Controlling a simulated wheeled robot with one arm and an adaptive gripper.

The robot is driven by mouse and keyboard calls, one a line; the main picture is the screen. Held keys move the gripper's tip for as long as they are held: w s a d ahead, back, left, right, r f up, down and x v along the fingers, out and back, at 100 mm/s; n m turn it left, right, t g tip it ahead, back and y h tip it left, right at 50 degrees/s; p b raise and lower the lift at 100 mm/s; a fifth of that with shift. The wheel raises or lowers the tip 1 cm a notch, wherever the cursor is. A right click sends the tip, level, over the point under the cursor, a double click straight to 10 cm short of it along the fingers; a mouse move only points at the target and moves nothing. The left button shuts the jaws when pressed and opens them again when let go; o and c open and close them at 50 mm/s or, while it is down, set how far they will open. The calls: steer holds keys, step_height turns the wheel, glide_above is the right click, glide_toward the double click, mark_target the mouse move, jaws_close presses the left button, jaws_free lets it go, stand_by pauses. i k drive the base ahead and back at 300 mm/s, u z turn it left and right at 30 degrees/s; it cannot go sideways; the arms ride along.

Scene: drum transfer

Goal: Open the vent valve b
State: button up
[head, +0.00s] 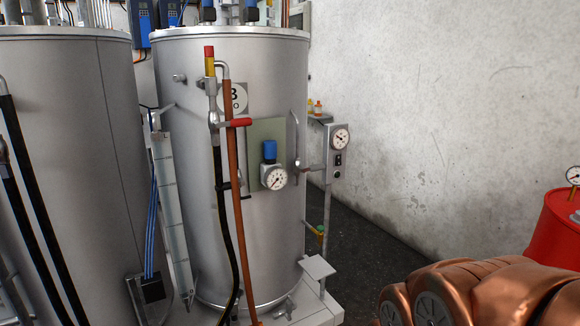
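A steel tank (270,75) with a plate marked B (239,97) stands in the middle of the head view. A valve with a red lever handle (238,123) is at its front, on the pipework left of centre; the lever points right, roughly level. A blue knob (269,150) sits above a round gauge (274,179) on a greenish panel. I see no vent label, so I cannot tell which valve is vent valve b. Copper-coloured links of my arm show at the lower right. My gripper is not in view.
A grey control box (338,155) with a gauge stands on a post right of the tank. A red drum (558,235) is at the right edge. Another steel tank (75,150) stands at the left. Dark floor (360,250) is clear before the wall.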

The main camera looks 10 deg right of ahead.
mark_target(321, 166)
steer(key=u, duration=0.35)
steer(key=i, duration=1.2)
steer(key=u, duration=0.05)
